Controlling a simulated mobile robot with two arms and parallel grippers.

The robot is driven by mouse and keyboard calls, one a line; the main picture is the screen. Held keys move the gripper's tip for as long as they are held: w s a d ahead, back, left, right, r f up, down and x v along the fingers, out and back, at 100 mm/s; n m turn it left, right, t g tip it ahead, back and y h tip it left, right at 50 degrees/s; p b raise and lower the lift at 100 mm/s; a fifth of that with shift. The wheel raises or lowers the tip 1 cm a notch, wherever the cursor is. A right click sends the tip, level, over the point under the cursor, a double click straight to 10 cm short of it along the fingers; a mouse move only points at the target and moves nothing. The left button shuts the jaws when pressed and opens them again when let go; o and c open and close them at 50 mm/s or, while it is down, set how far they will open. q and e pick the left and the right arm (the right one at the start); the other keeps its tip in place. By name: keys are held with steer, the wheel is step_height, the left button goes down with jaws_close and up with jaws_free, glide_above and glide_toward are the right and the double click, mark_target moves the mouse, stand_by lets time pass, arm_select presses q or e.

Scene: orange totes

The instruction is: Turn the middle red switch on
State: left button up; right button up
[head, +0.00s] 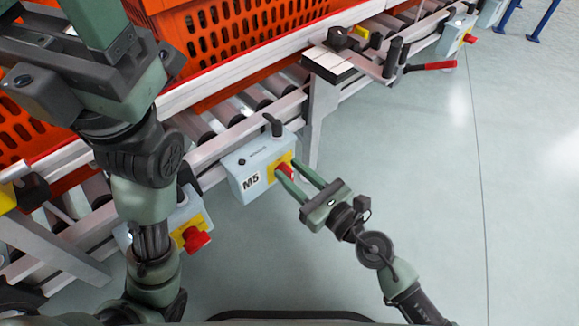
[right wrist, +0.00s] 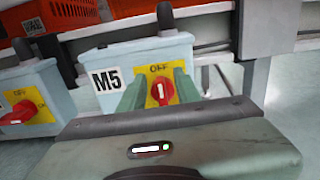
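The middle red switch (head: 286,171) is a red knob on a yellow plate, on a pale blue box (head: 243,184) marked M5. In the right wrist view the knob (right wrist: 160,93) is upright, its white mark pointing toward the OFF label above it. My right gripper (head: 289,171) has its green fingers spread, one on each side of the knob; it also shows in the right wrist view (right wrist: 161,88). I cannot tell whether they touch the knob. My left arm rises at the left of the head view; its fingertips are not clearly seen.
Another box with a red switch (head: 196,239) is to the left, partly behind my left arm. A further box (head: 455,35) is at the far right. Orange totes (head: 230,35) stand on a roller conveyor (head: 225,112) behind. The floor (head: 430,170) at right is clear.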

steer(key=shift+w+a, duration=0.3)
steer(key=shift+w, duration=0.1)
jaws_close()
